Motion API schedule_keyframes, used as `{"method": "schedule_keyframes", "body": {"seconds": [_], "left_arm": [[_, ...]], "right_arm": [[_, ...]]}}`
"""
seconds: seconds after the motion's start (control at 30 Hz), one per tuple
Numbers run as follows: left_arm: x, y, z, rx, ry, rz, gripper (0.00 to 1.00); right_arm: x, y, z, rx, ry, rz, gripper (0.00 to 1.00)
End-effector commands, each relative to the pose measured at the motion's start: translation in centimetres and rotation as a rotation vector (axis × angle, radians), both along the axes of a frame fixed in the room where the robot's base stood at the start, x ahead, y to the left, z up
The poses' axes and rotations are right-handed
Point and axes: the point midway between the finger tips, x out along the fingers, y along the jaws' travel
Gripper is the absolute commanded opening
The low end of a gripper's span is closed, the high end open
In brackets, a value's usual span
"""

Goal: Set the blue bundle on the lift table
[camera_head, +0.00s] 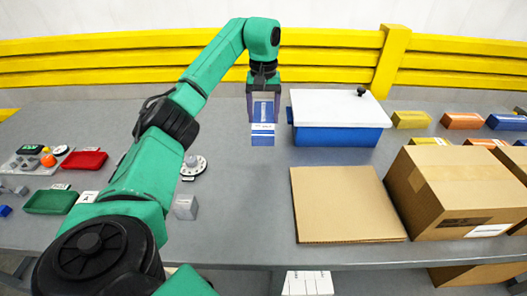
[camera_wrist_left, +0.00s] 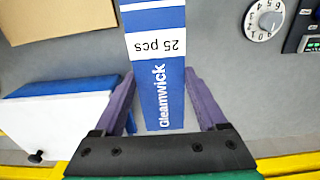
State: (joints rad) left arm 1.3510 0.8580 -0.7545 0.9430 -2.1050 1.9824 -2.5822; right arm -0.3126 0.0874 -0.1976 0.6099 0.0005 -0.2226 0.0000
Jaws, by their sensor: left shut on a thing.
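My left gripper (camera_head: 263,117) is shut on a blue bundle (camera_head: 263,139) with a white label band. The bundle hangs below the purple fingers, over the grey table, left of a blue box with a white top. In the left wrist view the bundle (camera_wrist_left: 160,92) sits between both fingers, with "Gleamwick" and "25 pcs" readable on it. I cannot tell whether its lower end touches the table. I cannot tell for sure which thing is the lift table. My right gripper is not in view.
The white-topped blue box (camera_head: 338,137) stands close right of the bundle. A flat cardboard piece (camera_head: 345,205) and a carton (camera_head: 455,190) lie nearer. A dial (camera_head: 194,166), grey block (camera_head: 185,207), red tray (camera_head: 84,160) and green tray (camera_head: 50,202) are left. Yellow rails (camera_head: 150,66) run behind.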

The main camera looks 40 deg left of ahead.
Motion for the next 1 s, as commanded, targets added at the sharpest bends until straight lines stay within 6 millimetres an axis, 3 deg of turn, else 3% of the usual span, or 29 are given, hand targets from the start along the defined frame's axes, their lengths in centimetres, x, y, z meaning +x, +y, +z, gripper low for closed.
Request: {"method": "schedule_keyframes", "body": {"seconds": [0.3, 0.63, 0.97, 1.0], "left_arm": [[-0.1, 0.0, -7.6, 0.0, 0.005, 0.001, 0.1], [0.0, 0.0, -12.5, -0.001, 0.004, 0.001, 0.1], [0.0, 0.1, -13.6, 0.001, 0.001, 0.001, 0.1], [0.0, 0.1, -13.6, 0.001, 0.001, 0.001, 0.82]], "right_arm": [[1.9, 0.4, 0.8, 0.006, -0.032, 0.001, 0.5], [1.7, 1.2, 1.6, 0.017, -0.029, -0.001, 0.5], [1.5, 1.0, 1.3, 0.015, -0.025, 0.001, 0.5], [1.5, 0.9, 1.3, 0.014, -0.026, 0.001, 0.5]]}}
